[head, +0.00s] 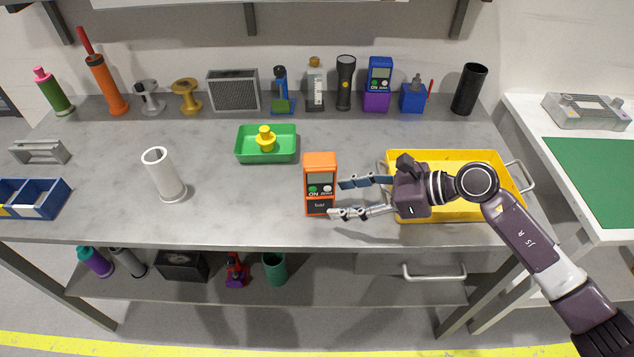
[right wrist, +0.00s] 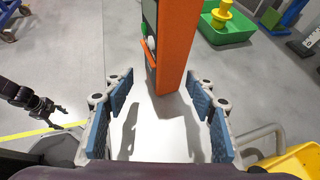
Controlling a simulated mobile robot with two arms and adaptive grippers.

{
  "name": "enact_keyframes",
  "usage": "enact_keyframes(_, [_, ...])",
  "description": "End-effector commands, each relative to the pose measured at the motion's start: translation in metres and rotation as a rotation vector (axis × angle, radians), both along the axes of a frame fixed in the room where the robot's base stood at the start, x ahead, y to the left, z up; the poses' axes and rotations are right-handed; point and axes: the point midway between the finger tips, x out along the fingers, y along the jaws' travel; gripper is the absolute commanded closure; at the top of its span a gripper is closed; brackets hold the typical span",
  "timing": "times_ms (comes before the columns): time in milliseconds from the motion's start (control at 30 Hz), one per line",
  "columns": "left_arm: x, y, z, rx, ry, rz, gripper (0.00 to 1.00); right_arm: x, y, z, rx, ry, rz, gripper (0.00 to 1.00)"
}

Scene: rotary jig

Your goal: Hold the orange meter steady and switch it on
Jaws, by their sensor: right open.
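The orange meter (head: 320,164) stands upright near the front middle of the grey bench. Its front has a small dark display, a green button (head: 313,190) above the word ON and a pale button beside it. In the right wrist view the meter (right wrist: 180,45) shows from its side, ahead of the fingers. My right gripper (head: 338,198) is open just right of the meter, fingers pointing at it, with nothing between them. The right wrist view shows its spread blue-padded fingers (right wrist: 165,100). My left gripper (right wrist: 45,108) shows small and dark at that view's left edge; its jaw state is unclear.
A yellow tray (head: 508,208) lies under and behind my right wrist. A green tray (head: 248,157) with a yellow part is behind the meter. A white tube (head: 163,176) stands to the left. Several tools line the back, including a blue meter (head: 380,68).

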Motion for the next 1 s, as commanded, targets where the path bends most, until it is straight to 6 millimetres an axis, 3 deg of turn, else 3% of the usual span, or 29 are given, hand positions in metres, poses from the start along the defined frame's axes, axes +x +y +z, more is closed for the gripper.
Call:
enact_keyframes(367, [0.02,-0.002,-0.015,-0.004,-0.028,-0.001,0.42,0.013,0.04,-0.024,0.003,-0.001,0.0,0.48])
enact_keyframes(833, [0.017,-0.002,-0.018,-0.003,-0.025,-0.002,0.42,0.015,0.047,-0.026,0.002,0.0,-0.001,0.48])
enact_keyframes(1000, [0.014,-0.002,-0.018,-0.003,-0.02,-0.002,0.42,0.015,0.047,-0.027,0.002,0.0,-0.001,0.67])
